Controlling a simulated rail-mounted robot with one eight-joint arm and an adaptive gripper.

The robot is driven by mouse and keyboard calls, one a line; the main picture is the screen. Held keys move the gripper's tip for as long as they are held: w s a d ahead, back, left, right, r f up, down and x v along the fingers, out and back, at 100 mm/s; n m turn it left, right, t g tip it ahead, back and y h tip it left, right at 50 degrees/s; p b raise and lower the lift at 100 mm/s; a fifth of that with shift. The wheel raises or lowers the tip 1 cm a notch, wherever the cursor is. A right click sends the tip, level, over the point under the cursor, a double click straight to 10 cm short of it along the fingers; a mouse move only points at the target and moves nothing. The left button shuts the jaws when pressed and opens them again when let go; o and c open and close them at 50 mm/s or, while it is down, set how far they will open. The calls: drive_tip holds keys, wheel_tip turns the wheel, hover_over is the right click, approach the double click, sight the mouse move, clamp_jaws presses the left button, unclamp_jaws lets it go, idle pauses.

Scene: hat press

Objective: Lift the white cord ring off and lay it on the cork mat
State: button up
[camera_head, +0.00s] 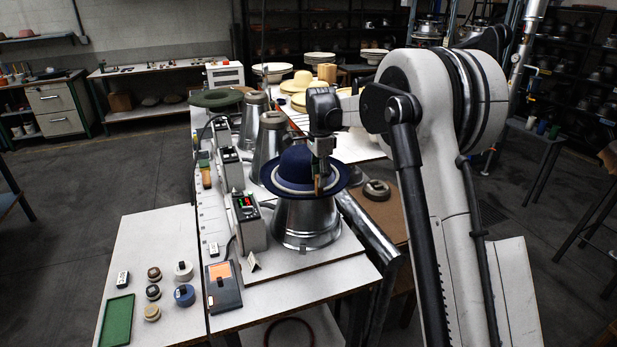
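A navy hat (297,163) with a domed crown and flat brim sits on a metal press block (305,222). The white cord ring (283,184) lies around the base of the crown, on the brim; its right part is hidden behind my gripper. My gripper (319,188) points down at the right front of the hat, over the brim and close to the ring. Its fingers are too small to tell whether they are open or touch the ring. A brown flat surface (392,219), apparently the cork mat, lies right of the press.
A dark round block (376,190) sits on the brown surface. A control box (247,222) with a lit display stands just left of the hat. More metal blocks (271,137) stand behind. Spools, a green tray (116,320) and a tablet (223,287) lie front left.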

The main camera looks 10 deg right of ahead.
drive_tip(key=shift+f, duration=0.25)
drive_tip(key=shift+c, duration=0.5)
clamp_jaws()
drive_tip(key=shift+r, duration=0.1)
wheel_tip(320, 180, up, 10)
drive_tip(key=shift+f+b, duration=0.15)
drive_tip(key=shift+b, duration=0.3)
wheel_tip(320, 180, up, 12)
drive_tip(key=p, duration=0.6)
drive_tip(key=shift+p, duration=0.4)
idle(0.3)
drive_tip(key=shift+s, duration=0.1)
